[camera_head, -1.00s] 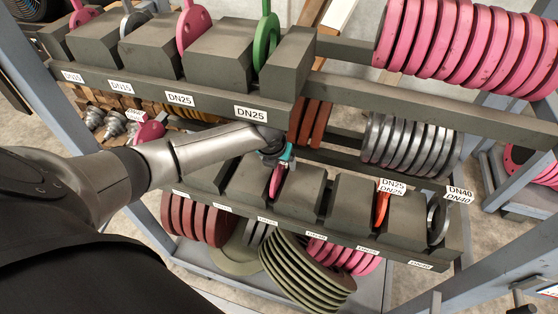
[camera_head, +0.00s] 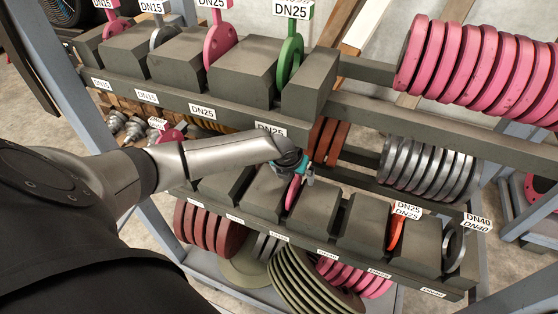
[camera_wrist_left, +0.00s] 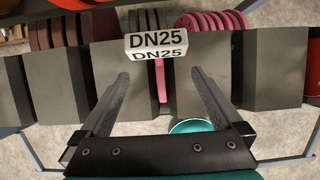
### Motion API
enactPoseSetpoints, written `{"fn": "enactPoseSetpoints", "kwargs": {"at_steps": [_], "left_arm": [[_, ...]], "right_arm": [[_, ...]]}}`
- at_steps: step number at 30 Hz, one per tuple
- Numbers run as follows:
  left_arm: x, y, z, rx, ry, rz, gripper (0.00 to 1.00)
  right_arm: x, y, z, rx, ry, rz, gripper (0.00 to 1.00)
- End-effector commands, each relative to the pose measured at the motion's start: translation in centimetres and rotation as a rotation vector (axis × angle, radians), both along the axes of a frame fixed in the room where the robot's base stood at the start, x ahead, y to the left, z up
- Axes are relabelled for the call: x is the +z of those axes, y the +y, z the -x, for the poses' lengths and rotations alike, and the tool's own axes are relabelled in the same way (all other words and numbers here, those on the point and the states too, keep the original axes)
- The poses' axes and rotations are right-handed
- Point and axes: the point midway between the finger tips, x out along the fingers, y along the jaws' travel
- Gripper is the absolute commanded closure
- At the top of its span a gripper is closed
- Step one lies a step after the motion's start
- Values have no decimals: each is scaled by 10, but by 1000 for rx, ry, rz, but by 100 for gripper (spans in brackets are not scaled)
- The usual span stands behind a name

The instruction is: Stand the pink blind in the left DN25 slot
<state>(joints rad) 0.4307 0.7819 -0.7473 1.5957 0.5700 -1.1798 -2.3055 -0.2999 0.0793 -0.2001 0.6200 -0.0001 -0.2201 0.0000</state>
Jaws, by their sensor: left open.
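The pink blind (camera_head: 292,193) stands upright in a gap between two dark blocks of the lower rack (camera_head: 345,262). In the left wrist view its pink edge (camera_wrist_left: 161,80) shows below a white DN25 tag (camera_wrist_left: 156,44). My left gripper (camera_head: 294,166) is just above the blind and hides its top in the head view. In the left wrist view the fingers of the gripper (camera_wrist_left: 160,76) are wide apart, one on each side of the blind, with gaps to it. The slot's own label cannot be read. My right gripper is not in view.
An orange blind (camera_head: 396,232) stands in a gap further right, and a grey DN40 one (camera_head: 454,247) at the right end. The upper rack (camera_head: 190,98) holds pink, grey and green (camera_head: 290,60) blinds. Large pink discs (camera_head: 470,70) hang at upper right.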

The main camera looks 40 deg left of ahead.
Motion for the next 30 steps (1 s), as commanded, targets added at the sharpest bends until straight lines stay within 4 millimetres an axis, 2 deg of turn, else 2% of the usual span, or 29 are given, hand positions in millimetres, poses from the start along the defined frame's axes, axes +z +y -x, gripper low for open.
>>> {"fn": "enactPoseSetpoints", "kwargs": {"at_steps": [1, 18, 24, 30], "left_arm": [[5, 0, 6, -3, 1, -2, 0], [3, -23, 101, -2, 1, -1, 0], [3, -27, 116, -1, 0, 1, 0], [3, -28, 118, 1, -1, 0, 0]], "right_arm": [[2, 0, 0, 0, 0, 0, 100], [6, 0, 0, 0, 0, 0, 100], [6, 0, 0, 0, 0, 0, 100], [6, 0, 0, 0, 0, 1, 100]]}}
